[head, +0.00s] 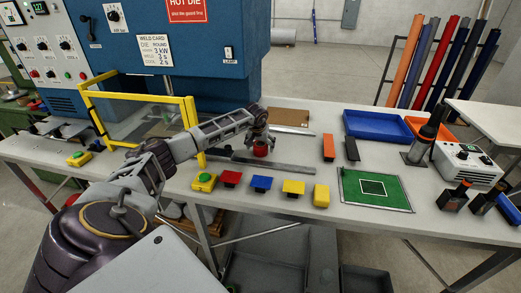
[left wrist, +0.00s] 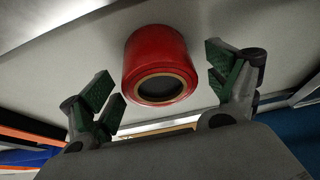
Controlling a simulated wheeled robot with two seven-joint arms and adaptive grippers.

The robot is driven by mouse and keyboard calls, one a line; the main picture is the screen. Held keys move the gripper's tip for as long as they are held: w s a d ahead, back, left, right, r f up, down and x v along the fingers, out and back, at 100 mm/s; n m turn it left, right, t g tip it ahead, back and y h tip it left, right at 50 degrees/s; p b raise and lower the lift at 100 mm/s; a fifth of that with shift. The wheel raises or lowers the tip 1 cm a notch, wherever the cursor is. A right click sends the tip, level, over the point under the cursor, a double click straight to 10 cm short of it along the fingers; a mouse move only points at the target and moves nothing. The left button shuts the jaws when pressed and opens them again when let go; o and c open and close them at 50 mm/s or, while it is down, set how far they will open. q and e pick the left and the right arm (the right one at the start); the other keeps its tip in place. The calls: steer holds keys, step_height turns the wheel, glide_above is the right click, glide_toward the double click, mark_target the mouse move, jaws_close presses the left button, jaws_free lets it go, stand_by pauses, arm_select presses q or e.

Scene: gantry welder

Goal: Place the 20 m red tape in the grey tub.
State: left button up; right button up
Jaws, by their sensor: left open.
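The red tape (head: 261,150) is a small red roll on the pale bench top, behind the row of coloured blocks. In the left wrist view the red tape (left wrist: 157,65) shows its dark round hole and tan core. My left gripper (head: 259,139) is above the tape, pointing down. Its green-padded fingers (left wrist: 162,80) are open on either side of the roll, with gaps on both sides. A grey tub (head: 366,279) is below the bench at the bottom of the head view, partly cut off. My right gripper is not in view.
A yellow guard frame (head: 197,132) stands left of my gripper. A long grey metal bar (head: 272,165) lies close to the tape. Red, blue and yellow blocks sit along the front edge. A blue tray (head: 376,127) and a green mat (head: 350,198) are to the right.

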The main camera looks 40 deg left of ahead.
mark_target(261, 144)
arm_select(q)
steer(key=shift+c, duration=1)
steer(key=c, duration=1.1)
steer(key=shift+r, duration=0.65)
step_height(261, 144, up, 7)
steer(key=shift+r+b, duration=0.2)
steer(key=shift+b, duration=0.35)
steer(key=shift+r, duration=0.7)
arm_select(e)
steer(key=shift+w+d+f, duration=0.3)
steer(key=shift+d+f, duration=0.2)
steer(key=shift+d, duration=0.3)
